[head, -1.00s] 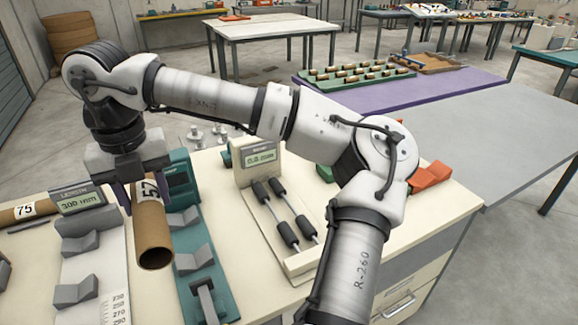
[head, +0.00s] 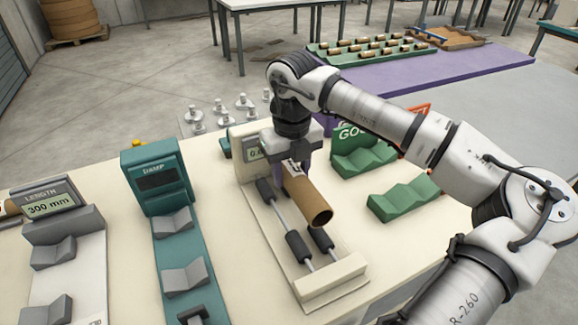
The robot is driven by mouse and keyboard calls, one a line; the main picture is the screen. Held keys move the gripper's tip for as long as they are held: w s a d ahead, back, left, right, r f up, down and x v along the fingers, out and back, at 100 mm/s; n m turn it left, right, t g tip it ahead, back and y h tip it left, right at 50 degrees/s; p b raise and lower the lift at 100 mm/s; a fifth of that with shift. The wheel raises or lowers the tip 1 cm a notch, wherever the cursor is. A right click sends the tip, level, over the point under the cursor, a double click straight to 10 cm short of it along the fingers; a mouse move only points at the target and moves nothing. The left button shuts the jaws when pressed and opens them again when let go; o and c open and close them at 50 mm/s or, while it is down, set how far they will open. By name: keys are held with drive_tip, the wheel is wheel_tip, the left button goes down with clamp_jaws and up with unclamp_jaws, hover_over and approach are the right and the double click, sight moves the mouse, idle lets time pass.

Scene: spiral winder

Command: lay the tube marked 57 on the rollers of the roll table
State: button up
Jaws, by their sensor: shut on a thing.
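The gripper points down and is shut on the tube's far part. The tube lies over the roll table (head: 330,279), a cream stand with two metal rods bearing black rollers (head: 298,247). The tube runs roughly along the rods, its open end toward me. I cannot tell whether it touches the rollers. The roll table's display (head: 252,150) is partly hidden by my gripper.
Left of the roll table stand a teal damp gauge (head: 155,175) with grey V-blocks and a length gauge (head: 50,203) reading 300 mm. Green V-shaped holders (head: 403,197) stand to the right, by a green sign (head: 350,135). Several metal weights (head: 220,104) stand behind.

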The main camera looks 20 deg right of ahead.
wheel_tip(320, 180, down, 8)
drive_tip(key=b, duration=0.5)
drive_tip(key=shift+b, duration=0.35)
drive_tip(key=o, duration=1.1)
drive_tip(key=shift+r, duration=0.1)
